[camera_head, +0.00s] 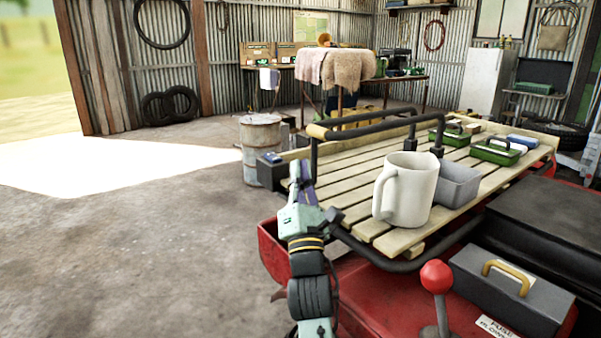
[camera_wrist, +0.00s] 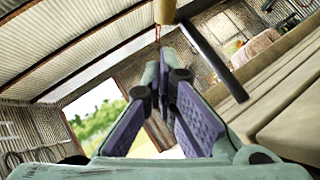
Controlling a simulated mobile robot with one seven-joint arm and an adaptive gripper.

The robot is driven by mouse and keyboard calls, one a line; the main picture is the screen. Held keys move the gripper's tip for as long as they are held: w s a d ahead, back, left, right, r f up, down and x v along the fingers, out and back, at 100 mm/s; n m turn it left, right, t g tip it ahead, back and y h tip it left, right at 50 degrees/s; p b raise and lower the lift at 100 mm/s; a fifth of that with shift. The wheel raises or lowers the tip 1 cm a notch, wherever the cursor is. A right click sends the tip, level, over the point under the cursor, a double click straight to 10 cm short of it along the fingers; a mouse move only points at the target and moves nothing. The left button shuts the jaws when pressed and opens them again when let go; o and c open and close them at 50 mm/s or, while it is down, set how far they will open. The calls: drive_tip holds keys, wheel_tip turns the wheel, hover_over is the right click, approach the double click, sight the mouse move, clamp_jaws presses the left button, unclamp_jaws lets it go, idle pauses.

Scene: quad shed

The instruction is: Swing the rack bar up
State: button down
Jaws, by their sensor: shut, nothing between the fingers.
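The rack bar (camera_head: 365,127) is a black tube with a tan grip (camera_head: 316,131) at its left end. It stands above the slatted wooden rack (camera_head: 350,190) on the red quad, and its right end reaches black uprights. In the wrist view the tan grip (camera_wrist: 164,10) is at the top, just beyond my fingertips, with a black tube (camera_wrist: 212,58) slanting down to the right. My gripper (camera_head: 299,168) is at the rack's left edge, below the grip, pointing up. It also shows in the wrist view (camera_wrist: 165,62), shut and empty. Whether the fingertips touch the grip is unclear.
A white mug (camera_head: 410,190), a grey bin (camera_head: 459,184) and green trays (camera_head: 495,152) stand on the rack. A red-knobbed lever (camera_head: 437,278) and a grey toolbox (camera_head: 505,290) are at the front right. A drum (camera_head: 262,150) stands behind. The left floor is clear.

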drive_tip(key=shift+w+d+r+p, duration=0.3)
drive_tip(key=shift+r+p, duration=0.2)
drive_tip(key=shift+r, duration=0.1)
drive_tip(key=shift+w+d+r+p, duration=0.3)
drive_tip(key=shift+r+p, duration=0.2)
drive_tip(key=shift+r, duration=0.15)
drive_tip(key=shift+w+d+r+p, duration=0.3)
drive_tip(key=shift+r+p, duration=0.2)
drive_tip(key=shift+r, duration=0.1)
drive_tip(key=shift+r, duration=0.1)
